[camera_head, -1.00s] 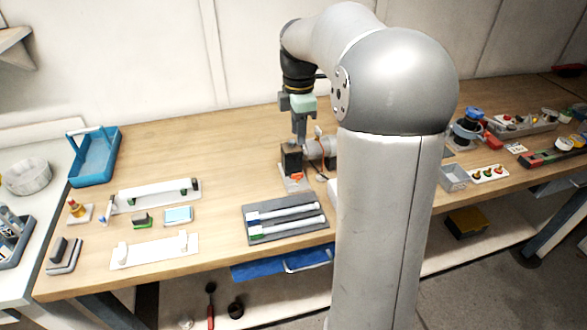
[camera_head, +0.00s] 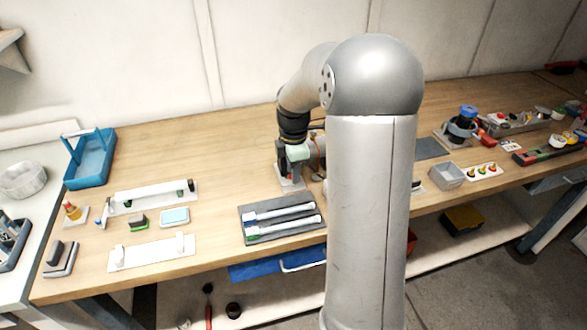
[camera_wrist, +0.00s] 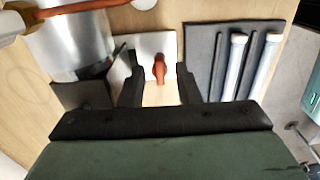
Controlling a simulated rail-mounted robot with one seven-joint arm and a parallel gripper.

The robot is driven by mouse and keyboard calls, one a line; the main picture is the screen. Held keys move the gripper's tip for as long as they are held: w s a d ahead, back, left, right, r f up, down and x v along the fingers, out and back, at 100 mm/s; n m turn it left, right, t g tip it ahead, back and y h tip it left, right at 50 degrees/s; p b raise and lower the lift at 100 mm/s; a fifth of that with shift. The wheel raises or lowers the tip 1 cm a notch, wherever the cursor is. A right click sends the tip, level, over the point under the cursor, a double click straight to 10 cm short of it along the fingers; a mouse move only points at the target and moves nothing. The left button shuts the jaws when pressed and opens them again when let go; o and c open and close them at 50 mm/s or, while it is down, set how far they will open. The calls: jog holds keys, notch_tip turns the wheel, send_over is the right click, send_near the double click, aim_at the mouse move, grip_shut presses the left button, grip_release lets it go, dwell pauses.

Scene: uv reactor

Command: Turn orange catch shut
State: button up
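The orange catch (camera_wrist: 159,69) is a small knob-like lever on a white plate (camera_wrist: 150,45) in the wrist view. My gripper (camera_wrist: 160,75) is open, with one dark finger on each side of the catch and a visible gap on both sides. A metal cylinder (camera_wrist: 90,50) with a copper-coloured tube (camera_wrist: 75,8) lies left of the plate. In the head view my gripper (camera_head: 290,172) is low over the white plate (camera_head: 291,185), and the catch is mostly hidden there.
A dark tray with two white tubes (camera_head: 282,218) lies in front of the plate; its edge (camera_wrist: 196,60) shows right in the wrist view. A blue caddy (camera_head: 90,165) and lamp-like white parts (camera_head: 155,195) stand to the left. My arm column hides part of the bench.

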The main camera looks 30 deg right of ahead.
grip_shut()
jog(key=shift+m, duration=0.3)
jog(key=m+b, duration=0.1)
jog(key=m, duration=1)
jog(key=shift+m, duration=0.3)
jog(key=m, duration=0.5)
jog(key=shift+m+b, duration=0.3)
jog(key=shift+b, duration=0.1)
jog(key=shift+r, duration=0.1)
grip_release()
